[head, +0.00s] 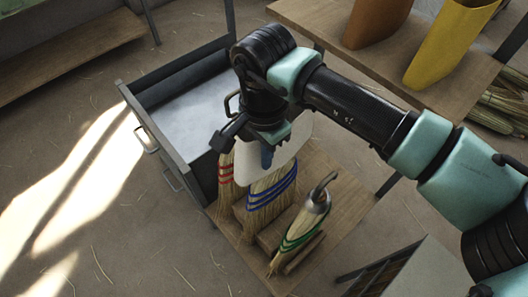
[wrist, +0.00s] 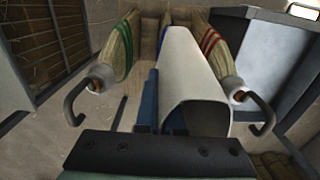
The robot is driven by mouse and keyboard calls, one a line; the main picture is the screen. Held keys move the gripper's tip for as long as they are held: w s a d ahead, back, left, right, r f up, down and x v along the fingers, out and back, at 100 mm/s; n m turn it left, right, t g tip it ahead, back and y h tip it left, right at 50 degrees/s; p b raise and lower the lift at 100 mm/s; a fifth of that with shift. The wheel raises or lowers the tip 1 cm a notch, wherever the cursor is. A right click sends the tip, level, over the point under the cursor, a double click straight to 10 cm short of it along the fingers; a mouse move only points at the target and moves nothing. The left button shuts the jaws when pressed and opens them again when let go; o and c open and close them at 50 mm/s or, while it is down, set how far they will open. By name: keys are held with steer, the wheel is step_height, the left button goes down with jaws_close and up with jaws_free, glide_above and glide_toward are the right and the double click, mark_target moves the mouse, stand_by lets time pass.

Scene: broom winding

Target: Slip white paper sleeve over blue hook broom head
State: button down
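The white paper sleeve (head: 292,145) is a tapered tube; in the wrist view (wrist: 190,65) its wide open end faces me. My gripper (head: 267,153) appears shut on the sleeve's wall, with one finger outside and one at its opening (wrist: 160,90). The blue-banded broom (head: 270,192) stands on the wooden rack, between the red and green brooms. The sleeve is in line with it and covers its upper part from view; its blue bands and straw show below. Its hook and head are hidden, so I cannot tell how far the sleeve is over them.
The red-banded broom (head: 226,182) and the green-banded broom (head: 300,228), with a metal hook, stand close on either side. A grey metal-walled cart (head: 178,157) is at the left. A wooden table (head: 325,22) with brown (head: 375,20) and yellow (head: 445,45) sleeves is behind.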

mark_target(264, 174)
steer(key=shift+f+b, duration=0.55)
steer(key=shift+f, duration=0.25)
steer(key=shift+f, duration=0.1)
steer(key=shift+f+b, duration=3.55)
steer(key=shift+f, duration=0.4)
step_height(264, 174, up, 27)
steer(key=p, duration=1.7)
